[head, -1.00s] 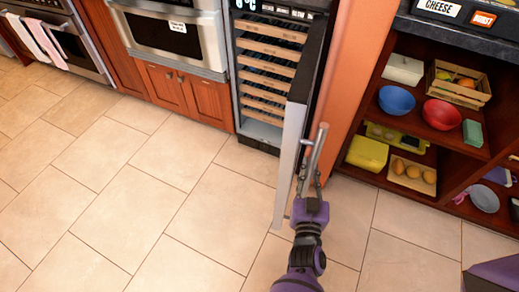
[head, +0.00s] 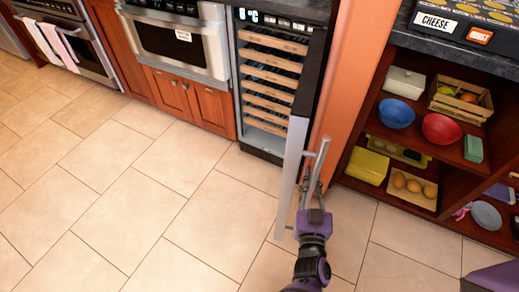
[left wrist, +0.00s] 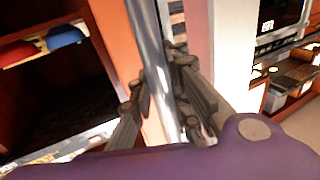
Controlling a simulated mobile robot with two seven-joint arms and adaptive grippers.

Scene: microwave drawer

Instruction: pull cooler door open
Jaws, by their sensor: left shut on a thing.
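The cooler (head: 272,75) stands in the cabinet row with wooden-fronted racks inside. Its door (head: 293,165) stands open, swung out toward me and seen nearly edge-on. A silver bar handle (head: 320,160) runs along the door's right side. My left gripper (head: 311,190) is shut on the lower part of the handle. In the left wrist view the handle (left wrist: 150,50) passes between the two fingers (left wrist: 165,100), with the door's pale edge (left wrist: 232,50) to its right. My right gripper is not in view.
An open shelf (head: 450,150) with bowls, boxes and eggs stands right of the cooler, past an orange panel (head: 352,80). A built-in oven (head: 180,40) is on the left. The tiled floor (head: 150,220) left of the door is clear.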

